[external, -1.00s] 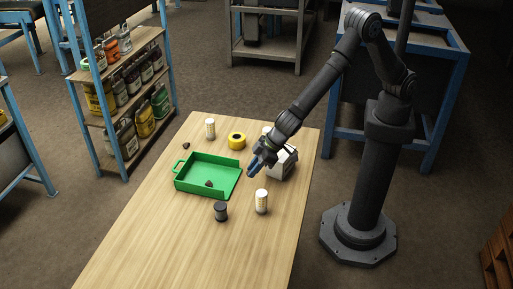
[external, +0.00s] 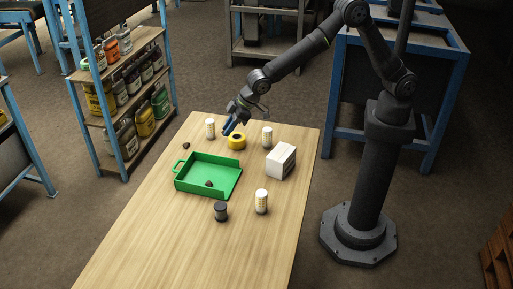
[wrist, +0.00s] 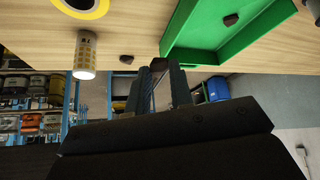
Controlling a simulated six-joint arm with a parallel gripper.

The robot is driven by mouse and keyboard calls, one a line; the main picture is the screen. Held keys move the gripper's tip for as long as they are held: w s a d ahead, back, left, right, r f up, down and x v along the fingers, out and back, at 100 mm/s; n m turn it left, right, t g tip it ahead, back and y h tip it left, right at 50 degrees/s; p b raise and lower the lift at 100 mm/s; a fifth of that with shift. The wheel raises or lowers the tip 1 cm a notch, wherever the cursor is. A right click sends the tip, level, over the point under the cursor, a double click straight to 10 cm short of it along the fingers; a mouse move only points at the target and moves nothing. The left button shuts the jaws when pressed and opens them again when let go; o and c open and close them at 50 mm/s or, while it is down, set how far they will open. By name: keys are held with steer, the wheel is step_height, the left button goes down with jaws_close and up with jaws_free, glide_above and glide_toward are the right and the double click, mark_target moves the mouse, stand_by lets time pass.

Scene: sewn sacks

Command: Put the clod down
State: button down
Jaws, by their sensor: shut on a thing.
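The held clod cannot be made out in the external view. A second dark clod (external: 186,146) lies on the bare table left of the tray; it also shows in the wrist view (wrist: 126,58). A third clod (external: 208,184) lies in the green tray (external: 190,187); it shows in the wrist view too (wrist: 231,20).
A yellow roll (external: 237,142) and a white patterned canister (external: 210,129) stand behind the tray. Two more white canisters (external: 267,137) (external: 261,202), a white box (external: 281,162) and a dark pot (external: 220,211) stand to the right and front. The table's front is clear.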

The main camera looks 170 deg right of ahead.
steer(key=d, duration=0.2)
glide_above(213, 175)
steer(key=s+a, duration=0.1)
steer(key=a, duration=0.1)
step_height(213, 175, down, 7)
steer(key=shift+s+r, duration=0.1)
steer(key=shift+a, duration=0.1)
steer(key=shift+f, duration=2.05)
steer(key=shift+f, duration=0.15)
steer(key=c, duration=1.3)
jaws_free()
